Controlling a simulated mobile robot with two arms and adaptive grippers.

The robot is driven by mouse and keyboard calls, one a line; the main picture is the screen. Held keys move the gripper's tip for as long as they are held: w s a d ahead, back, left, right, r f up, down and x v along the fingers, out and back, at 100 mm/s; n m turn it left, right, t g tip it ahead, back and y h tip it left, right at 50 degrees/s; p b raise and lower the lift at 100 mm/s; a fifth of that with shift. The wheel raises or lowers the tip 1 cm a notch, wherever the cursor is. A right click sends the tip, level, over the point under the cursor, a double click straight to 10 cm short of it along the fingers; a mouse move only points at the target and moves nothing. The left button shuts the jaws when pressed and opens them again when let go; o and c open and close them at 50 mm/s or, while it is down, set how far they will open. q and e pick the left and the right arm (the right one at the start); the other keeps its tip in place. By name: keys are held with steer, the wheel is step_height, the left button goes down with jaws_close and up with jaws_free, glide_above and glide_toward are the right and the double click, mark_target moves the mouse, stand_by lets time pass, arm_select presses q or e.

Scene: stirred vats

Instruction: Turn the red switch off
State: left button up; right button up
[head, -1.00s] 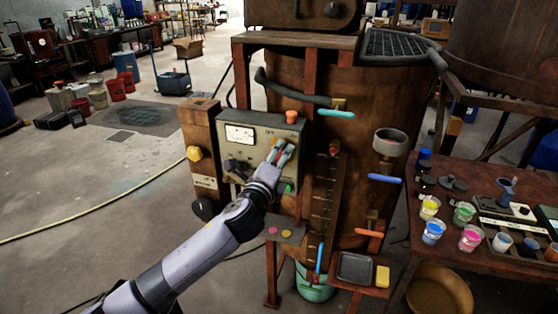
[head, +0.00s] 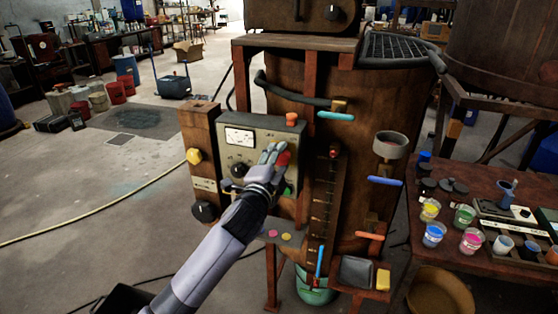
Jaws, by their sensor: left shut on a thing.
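The grey control box (head: 232,162) is mounted on the front of the large rusty vat. The red switch (head: 284,159) is on its front panel, and part of it shows at the right side of my left gripper's fingers. My left gripper (head: 273,153) is against the panel and shut on the red switch; its fingers hide the rest of the switch, so I cannot tell its position. My right gripper is not in view.
Colored handles line the vat. A table with paint cups (head: 434,234) stands right.

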arm_select(q)
steer(key=shift+f, duration=0.1)
stand_by(0.4)
steer(key=o, duration=1.1)
steer(key=shift+o, duration=0.2)
steer(key=shift+s, duration=0.1)
steer(key=v, duration=1.2)
